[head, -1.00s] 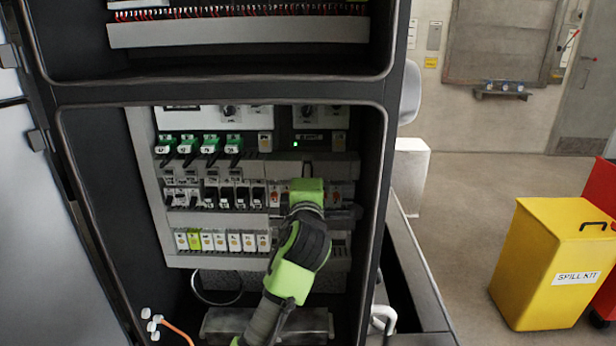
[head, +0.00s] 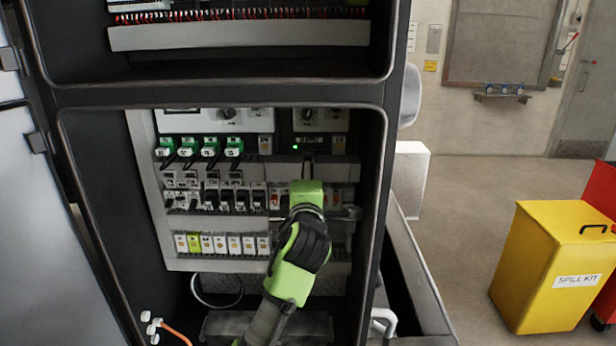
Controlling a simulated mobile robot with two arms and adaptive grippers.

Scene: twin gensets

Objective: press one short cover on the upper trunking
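An open cabinet holds rows of electrical devices. A grey trunking (head: 282,171) runs across its lower compartment, between the green-topped devices and the row below. Its covers are small, and I cannot make out every joint between them. My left gripper (head: 308,165) is at this trunking, right of the middle, its thin fingers pointing up and away from me. Its green and black body hides part of the trunking and the devices below. I cannot tell whether the fingers touch a cover, or whether they are open or shut. My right gripper is not in view.
Green-topped devices (head: 211,148) sit above left, and white and yellow blocks (head: 220,243) below. The dark cabinet frame (head: 372,230) stands close on the right. Another grey trunking (head: 240,35) lies in the upper compartment. A yellow spill kit bin (head: 545,265) stands on the floor.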

